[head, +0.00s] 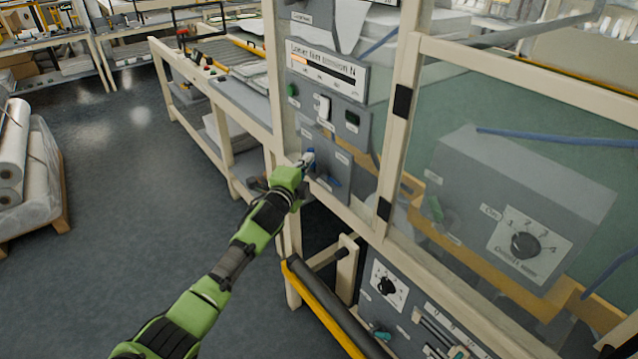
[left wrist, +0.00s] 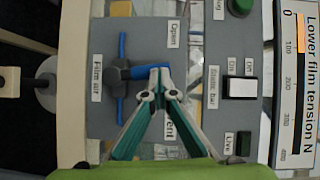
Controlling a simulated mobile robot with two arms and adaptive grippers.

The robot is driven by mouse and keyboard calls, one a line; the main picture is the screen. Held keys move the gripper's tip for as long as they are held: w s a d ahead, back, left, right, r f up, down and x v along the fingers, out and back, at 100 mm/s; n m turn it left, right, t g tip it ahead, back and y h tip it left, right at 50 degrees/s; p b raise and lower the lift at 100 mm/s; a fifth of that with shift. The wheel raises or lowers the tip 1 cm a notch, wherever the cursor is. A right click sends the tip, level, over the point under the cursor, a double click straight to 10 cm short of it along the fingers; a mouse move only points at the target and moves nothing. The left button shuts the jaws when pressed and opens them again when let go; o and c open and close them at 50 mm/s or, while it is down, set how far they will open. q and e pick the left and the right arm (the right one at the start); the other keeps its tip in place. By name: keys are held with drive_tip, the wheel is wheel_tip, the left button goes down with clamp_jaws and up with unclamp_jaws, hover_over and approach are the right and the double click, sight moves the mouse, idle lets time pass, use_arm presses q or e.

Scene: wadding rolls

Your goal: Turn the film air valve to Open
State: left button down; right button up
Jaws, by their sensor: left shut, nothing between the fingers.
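The film air valve has a blue lever (left wrist: 148,72) on a grey panel, beside a thin blue bar (left wrist: 122,50). The lever points right in the left wrist view, between the Open label (left wrist: 174,33) above and a partly hidden label ending in "nt" (left wrist: 170,125) below. The Film air label (left wrist: 97,78) is left of it. My left gripper (left wrist: 158,75) is shut and empty, its tips at the lever's free end; I cannot tell whether they touch. In the head view my left gripper (head: 305,160) is at the panel (head: 335,160). My right gripper is out of view.
A cream frame post (head: 400,100) stands right of the panel in the head view. A black roller (head: 335,310) lies below.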

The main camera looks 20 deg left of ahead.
use_arm(q)
drive_tip(key=shift+w+a+b, duration=0.6)
drive_tip(key=shift+w+a, duration=0.4)
idle(0.4)
